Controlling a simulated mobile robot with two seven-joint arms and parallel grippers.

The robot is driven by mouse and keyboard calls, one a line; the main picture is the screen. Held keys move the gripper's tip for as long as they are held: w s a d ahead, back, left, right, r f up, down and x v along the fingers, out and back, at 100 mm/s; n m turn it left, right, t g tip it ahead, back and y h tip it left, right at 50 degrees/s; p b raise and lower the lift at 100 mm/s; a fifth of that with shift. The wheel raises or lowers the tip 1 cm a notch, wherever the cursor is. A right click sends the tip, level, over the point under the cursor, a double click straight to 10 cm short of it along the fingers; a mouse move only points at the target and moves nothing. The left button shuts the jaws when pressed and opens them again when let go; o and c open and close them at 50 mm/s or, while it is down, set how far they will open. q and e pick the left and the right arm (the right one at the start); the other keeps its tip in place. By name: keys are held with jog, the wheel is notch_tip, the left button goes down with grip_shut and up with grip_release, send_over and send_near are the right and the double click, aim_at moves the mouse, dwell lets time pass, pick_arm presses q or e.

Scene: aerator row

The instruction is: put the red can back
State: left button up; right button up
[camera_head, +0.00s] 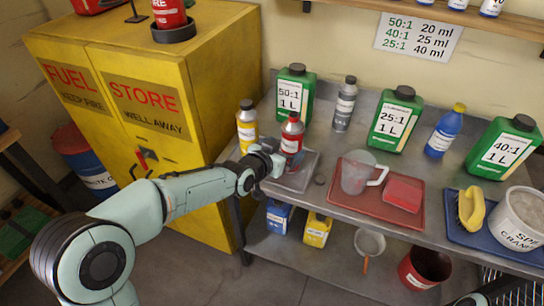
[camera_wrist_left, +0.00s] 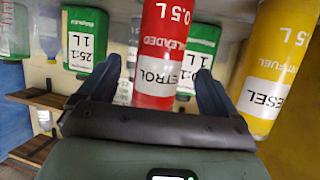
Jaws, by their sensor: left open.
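My left gripper (camera_head: 277,156) is open, with a finger on either side of the red can. I cannot tell whether the fingers touch it. A grey tray (camera_head: 298,178) lies at the can's foot, partly hidden by the gripper.
A yellow diesel bottle (camera_head: 246,128) stands close to the left of the red can; it also shows in the left wrist view (camera_wrist_left: 275,75). Green bottles (camera_head: 295,88) stand behind. A red tray (camera_head: 383,212) with a jug (camera_head: 356,174) lies to the right. The yellow cabinet (camera_head: 210,100) is left.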

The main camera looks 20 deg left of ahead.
pick_arm(q)
jog(key=v, duration=0.7)
jog(key=shift+s+f, duration=0.1)
